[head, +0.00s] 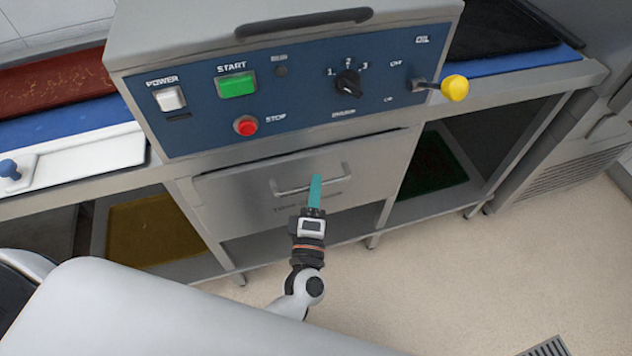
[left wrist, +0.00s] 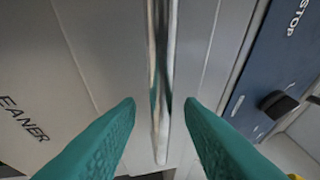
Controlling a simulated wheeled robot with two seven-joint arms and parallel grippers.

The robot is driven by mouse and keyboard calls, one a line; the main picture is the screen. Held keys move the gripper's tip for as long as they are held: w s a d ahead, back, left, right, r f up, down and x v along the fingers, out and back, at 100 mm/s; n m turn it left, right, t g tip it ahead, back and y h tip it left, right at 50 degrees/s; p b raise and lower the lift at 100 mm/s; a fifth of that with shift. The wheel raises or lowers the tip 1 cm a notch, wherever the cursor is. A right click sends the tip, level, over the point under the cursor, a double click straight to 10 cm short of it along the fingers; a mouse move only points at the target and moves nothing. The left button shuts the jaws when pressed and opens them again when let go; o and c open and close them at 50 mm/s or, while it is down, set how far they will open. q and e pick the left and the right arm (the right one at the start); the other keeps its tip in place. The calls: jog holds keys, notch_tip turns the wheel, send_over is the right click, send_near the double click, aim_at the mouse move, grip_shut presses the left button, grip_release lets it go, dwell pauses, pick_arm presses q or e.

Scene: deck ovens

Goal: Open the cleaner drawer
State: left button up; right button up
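The cleaner drawer (head: 235,200) is a grey metal front under the blue control panel, and it looks shut. Its bar handle (head: 334,174) runs across the front. My left gripper (head: 316,180) is at the middle of the handle, its teal finger overlapping the bar in the head view. In the left wrist view the handle (left wrist: 162,60) stands upright between the two teal fingers (left wrist: 160,104). They are open, with a gap on each side of the bar. Part of the drawer's lettering, "EANER", shows on its front (left wrist: 40,90). My right gripper is not in view.
The control panel (head: 300,85) above has a green start button (head: 237,84), a red stop button (head: 246,125), a black knob (head: 348,84) and a yellow-tipped lever (head: 454,88). Open shelves flank the drawer. The floor (head: 460,270) in front is clear.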

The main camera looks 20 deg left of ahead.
pick_arm(q)
jog(key=shift+w+a+r, duration=0.1)
jog(key=shift+w+a, duration=0.05)
jog(key=shift+w, duration=0.55)
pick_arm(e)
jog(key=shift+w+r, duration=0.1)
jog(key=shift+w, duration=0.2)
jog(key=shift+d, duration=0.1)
pick_arm(q)
grip_shut()
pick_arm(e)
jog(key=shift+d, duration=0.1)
